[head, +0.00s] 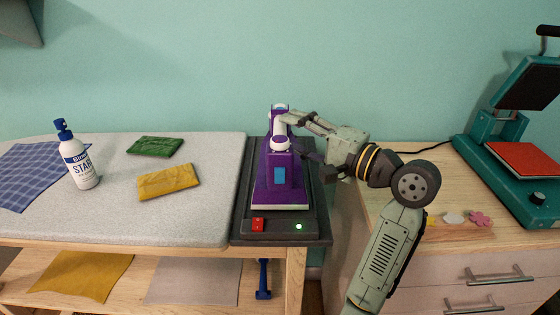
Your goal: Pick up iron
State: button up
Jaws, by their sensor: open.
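The purple and white iron (279,190) stands on a dark grey base (272,226) at the right end of the ironing board, in the head view. Its white handle part is near the top. My gripper (292,136) reaches in from the right, with its fingers open beside the iron's upper part. One finger is near the white handle top and the other is lower, by the iron's right side. I cannot tell whether either finger touches the iron.
A spray bottle (79,160), a green folded cloth (155,147) and a yellow folded cloth (168,182) lie or stand on the ironing board (120,220) to the left. A teal heat press (520,150) stands on the wooden cabinet (405,175) to the right. The wall (220,70) is close behind.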

aim_at(280, 127)
jog(key=p+x, duration=0.1)
jog(key=x, duration=0.3)
jog(key=shift+s+a, duration=0.1)
jog(key=shift+a, duration=0.05)
grip_shut()
dwell(0.4)
dwell(0.4)
jog(key=shift+r, duration=0.1)
